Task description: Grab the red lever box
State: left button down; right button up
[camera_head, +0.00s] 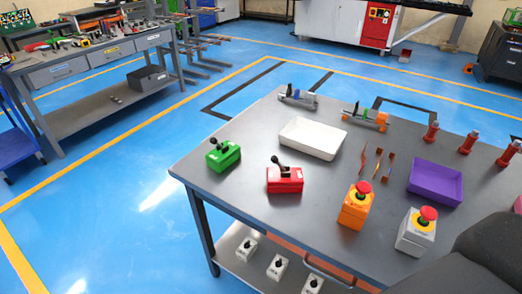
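The red lever box (285,180) stands upright on the grey table (235,198), near its front edge. A black lever on its top leans up and to the left. A green lever box (223,155) of similar shape stands to its left, near the table's left corner. A dark rounded shape at the lower right corner looks like part of my own arm. Neither of my grippers shows in this view.
A white tray (314,139) lies behind the red box. An orange emergency-stop box (356,206) and a grey one (416,232) stand to the right. Copper bars and a purple tray (436,182) lie farther right. The tabletop around the red box is clear.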

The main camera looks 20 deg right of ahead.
aim_at(292, 181)
jog(key=i+j, duration=0.15)
jog(key=j, duration=0.2)
jog(key=i+j, duration=0.1)
jog(key=j, duration=0.25)
jog(key=i+j, duration=0.15)
jog(key=j, duration=0.2)
jog(key=j+z, duration=0.15)
jog(key=z, duration=2.7)
